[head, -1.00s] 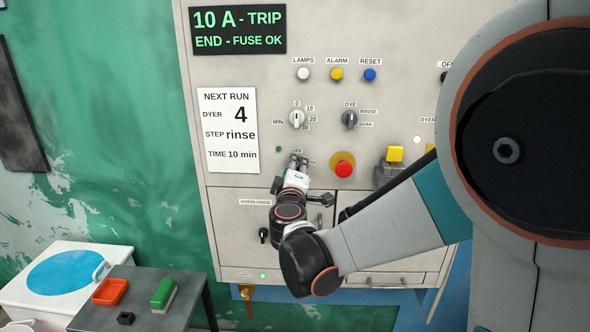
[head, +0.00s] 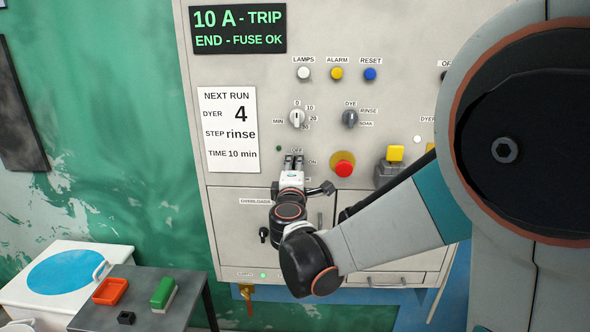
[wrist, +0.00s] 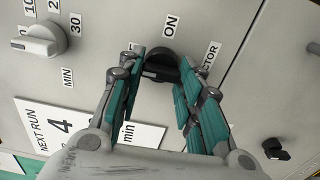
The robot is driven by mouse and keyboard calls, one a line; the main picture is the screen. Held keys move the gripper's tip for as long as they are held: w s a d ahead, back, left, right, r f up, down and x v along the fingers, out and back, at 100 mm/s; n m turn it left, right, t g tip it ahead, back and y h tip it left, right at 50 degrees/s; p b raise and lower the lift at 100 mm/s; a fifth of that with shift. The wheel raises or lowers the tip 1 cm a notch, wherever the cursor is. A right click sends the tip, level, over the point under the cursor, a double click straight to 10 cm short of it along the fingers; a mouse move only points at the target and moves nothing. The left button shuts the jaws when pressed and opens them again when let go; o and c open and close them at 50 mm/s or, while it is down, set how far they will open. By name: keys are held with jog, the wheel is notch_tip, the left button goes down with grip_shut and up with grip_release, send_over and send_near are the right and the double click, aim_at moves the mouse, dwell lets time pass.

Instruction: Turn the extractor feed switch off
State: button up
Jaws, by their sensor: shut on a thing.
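The extractor feed switch is a black rotary knob (wrist: 157,68) on the grey panel, between my fingertips in the wrist view. An ON label (wrist: 171,26) and a partly covered label ending in "CTOR" are near it. In the head view my gripper (head: 293,160) covers the knob, with the OFF label (head: 297,151) just above and the ON label (head: 311,162) to the right. My gripper (wrist: 157,76) is shut on the knob, one finger on each side. I cannot tell which label the knob points to.
A red mushroom button (head: 343,164) on a yellow ring and a yellow button (head: 395,153) stand out to the right. A small table (head: 143,299) stands at the lower left.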

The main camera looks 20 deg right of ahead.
jog(key=o, duration=1.1)
jog(key=shift+a, duration=0.1)
jog(key=shift+c, duration=0.2)
jog(key=v, duration=0.7)
jog(key=shift+s, duration=0.25)
